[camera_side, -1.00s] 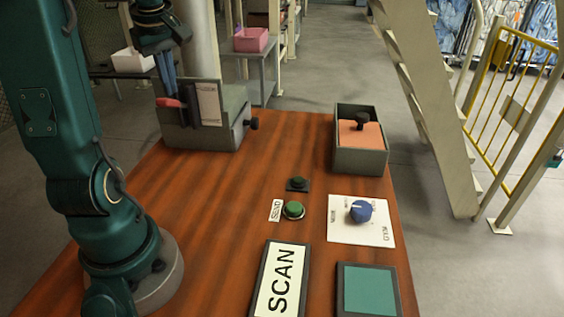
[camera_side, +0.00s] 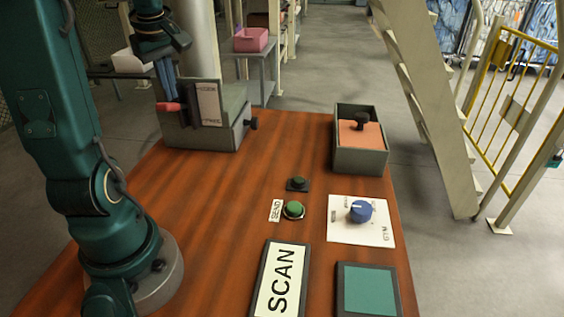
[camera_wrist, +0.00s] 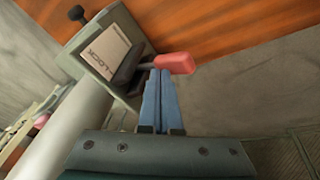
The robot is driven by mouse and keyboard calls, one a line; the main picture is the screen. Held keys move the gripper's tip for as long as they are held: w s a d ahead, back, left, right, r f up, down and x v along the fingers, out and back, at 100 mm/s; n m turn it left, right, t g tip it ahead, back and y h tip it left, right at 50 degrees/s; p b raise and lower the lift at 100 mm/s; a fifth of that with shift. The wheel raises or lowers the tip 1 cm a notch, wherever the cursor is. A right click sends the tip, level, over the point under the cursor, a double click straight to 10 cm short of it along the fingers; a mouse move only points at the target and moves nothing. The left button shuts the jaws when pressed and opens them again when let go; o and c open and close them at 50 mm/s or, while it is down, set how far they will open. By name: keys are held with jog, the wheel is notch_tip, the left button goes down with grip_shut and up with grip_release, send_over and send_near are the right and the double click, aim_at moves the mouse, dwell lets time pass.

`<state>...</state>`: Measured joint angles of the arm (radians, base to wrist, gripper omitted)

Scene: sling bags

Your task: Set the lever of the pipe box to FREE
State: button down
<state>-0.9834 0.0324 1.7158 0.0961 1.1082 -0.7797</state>
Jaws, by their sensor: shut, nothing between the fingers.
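The pipe box (camera_side: 225,120) is a grey box at the far left corner of the table, against a pale upright pipe (camera_side: 197,45). Its white label (camera_side: 208,103) has small words at top and bottom; LOCK is readable in the wrist view (camera_wrist: 105,54). The red-handled lever (camera_side: 168,106) sticks out left of the label, toward its lower half. It also shows in the wrist view (camera_wrist: 176,63). My gripper (camera_side: 172,98) is shut and empty, pointing down, its blue fingertips just above or touching the red handle. In the wrist view the fingertips (camera_wrist: 160,72) overlap the lever; exact contact is unclear.
A dark knob (camera_side: 251,124) sticks out of the box's right side. The middle of the table is clear.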

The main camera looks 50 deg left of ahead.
jog(key=s+d+f, duration=0.3)
jog(key=f, duration=0.4)
jog(key=shift+f, duration=0.4)
dwell(6.9)
